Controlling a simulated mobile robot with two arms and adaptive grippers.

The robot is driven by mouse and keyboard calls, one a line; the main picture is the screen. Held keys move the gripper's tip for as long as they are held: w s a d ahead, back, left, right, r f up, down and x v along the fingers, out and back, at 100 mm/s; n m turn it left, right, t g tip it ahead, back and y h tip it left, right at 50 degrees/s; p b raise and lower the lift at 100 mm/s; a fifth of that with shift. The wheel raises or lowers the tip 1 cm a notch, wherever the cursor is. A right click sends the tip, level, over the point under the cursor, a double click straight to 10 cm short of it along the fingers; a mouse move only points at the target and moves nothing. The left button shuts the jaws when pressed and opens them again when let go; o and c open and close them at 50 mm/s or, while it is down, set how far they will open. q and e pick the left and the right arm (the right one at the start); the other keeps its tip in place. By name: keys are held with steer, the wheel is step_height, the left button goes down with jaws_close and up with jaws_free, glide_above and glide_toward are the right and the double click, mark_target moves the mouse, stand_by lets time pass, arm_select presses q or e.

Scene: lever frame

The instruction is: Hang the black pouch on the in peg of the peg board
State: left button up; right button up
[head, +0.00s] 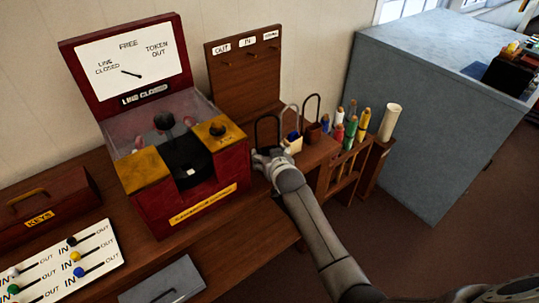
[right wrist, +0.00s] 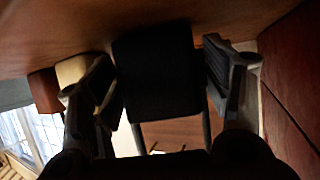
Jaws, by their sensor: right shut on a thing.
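The brown peg board (head: 226,90) stands upright behind the shelf, with labels OUT, IN and a third I cannot read. The in peg (head: 254,63) is small under the IN label and looks bare. My right gripper (head: 268,160) is shut on the black pouch, low in front of the board. In the right wrist view, the black pouch (right wrist: 158,75) lies between both fingers. Its dark handle loop (head: 257,130) stands up above the gripper in the head view, where its body is mostly hidden. My left gripper is not in view.
A cream pouch (head: 294,145) and a brown pouch (head: 314,133) with upright handles stand right of my gripper. A rack of coloured tokens or rolls (head: 350,135) is further right. The red token machine (head: 145,205) stands close on the left.

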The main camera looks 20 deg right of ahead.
steer(key=shift+f, duration=0.1)
steer(key=o, duration=0.7)
steer(key=shift+r, duration=0.25)
steer(key=shift+s, duration=0.3)
steer(key=v, duration=1.1)
steer(key=shift+s+r, duration=0.1)
steer(key=shift+s, duration=0.05)
